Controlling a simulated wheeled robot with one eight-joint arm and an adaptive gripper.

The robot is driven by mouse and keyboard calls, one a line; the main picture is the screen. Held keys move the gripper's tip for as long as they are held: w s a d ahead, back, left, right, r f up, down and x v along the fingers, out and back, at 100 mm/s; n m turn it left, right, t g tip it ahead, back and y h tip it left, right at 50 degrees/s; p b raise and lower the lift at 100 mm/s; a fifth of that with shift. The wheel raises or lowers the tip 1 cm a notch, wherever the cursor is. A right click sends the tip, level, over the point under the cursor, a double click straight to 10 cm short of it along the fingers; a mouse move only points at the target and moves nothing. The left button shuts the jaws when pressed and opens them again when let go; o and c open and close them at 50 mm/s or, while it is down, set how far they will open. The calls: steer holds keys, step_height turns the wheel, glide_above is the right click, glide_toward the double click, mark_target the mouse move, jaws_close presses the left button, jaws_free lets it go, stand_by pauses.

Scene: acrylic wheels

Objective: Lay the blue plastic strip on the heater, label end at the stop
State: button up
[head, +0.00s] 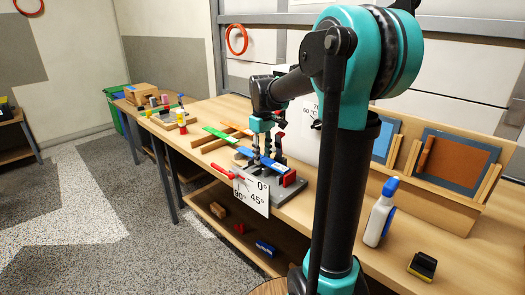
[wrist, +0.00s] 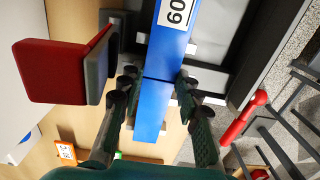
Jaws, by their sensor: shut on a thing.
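My gripper (wrist: 155,90) is shut on the blue plastic strip (wrist: 152,100), gripping it by its edges. The strip has a dark line across it near the fingers, and a white label reading 60 toward the top of the wrist view. In the head view the strip (head: 246,153) is above a grey bench fixture (head: 292,193) with a red block and a red handle (head: 207,168). I cannot tell whether it touches the fixture. A card marked 60 °C (head: 305,112) stands behind my arm. The heater and stop cannot be made out surely.
A white card (head: 250,192) with angle marks is at the bench front. A green strip (head: 220,136) lies on wooden bars to the left. A spray bottle (head: 380,212) and a yellow-black block (head: 422,266) stand at right. Framed panels (head: 450,162) lean behind.

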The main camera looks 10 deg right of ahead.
steer(key=shift+f, duration=0.45)
stand_by(0.5)
steer(key=o, duration=1.3)
step_height(320, 180, up, 19)
stand_by(0.4)
steer(key=shift+s, duration=0.1)
